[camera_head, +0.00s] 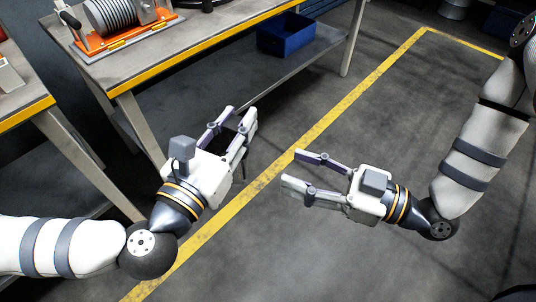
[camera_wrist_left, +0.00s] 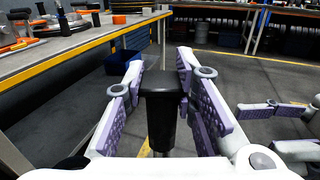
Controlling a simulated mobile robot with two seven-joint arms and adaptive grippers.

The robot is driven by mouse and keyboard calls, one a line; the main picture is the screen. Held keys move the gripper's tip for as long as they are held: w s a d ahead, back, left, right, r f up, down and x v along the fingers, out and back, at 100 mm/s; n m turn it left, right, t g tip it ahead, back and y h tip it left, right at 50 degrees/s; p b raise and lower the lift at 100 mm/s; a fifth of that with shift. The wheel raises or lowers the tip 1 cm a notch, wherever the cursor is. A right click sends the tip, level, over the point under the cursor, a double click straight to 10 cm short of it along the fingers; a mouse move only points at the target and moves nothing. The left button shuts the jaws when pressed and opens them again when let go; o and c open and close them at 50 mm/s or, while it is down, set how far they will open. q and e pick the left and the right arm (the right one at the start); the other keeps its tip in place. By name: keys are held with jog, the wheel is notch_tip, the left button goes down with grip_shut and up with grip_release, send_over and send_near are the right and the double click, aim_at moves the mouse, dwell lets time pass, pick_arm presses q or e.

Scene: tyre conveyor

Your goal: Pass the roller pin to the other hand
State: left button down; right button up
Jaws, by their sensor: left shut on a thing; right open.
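The roller pin (camera_wrist_left: 162,115) is black with a wider flat top, and stands upright between the purple-padded fingers of my left gripper (camera_wrist_left: 160,95) in the left wrist view. In the head view my left gripper (camera_head: 237,120) is shut on it beside the workbench, and its fingers hide most of the pin. My right gripper (camera_head: 295,168) is open and empty, to the right of the left one, with its fingers pointing left towards it. A clear gap separates the two grippers.
A workbench (camera_head: 190,45) with a yellow edge stands behind and left, carrying an orange fixture with a ribbed roller (camera_head: 112,18). A blue bin (camera_head: 285,35) sits on its lower shelf. A yellow line (camera_head: 345,105) crosses the grey floor. Space around the right gripper is free.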

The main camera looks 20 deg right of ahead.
aim_at(243, 160)
jog(key=x, duration=1.1)
jog(key=shift+a, duration=0.1)
grip_shut()
pick_arm(q)
jog(key=c, duration=1.2)
grip_release()
pick_arm(e)
jog(key=shift+a, duration=0.15)
pick_arm(q)
jog(key=shift+r, duration=0.1)
jog(key=shift+s, duration=0.1)
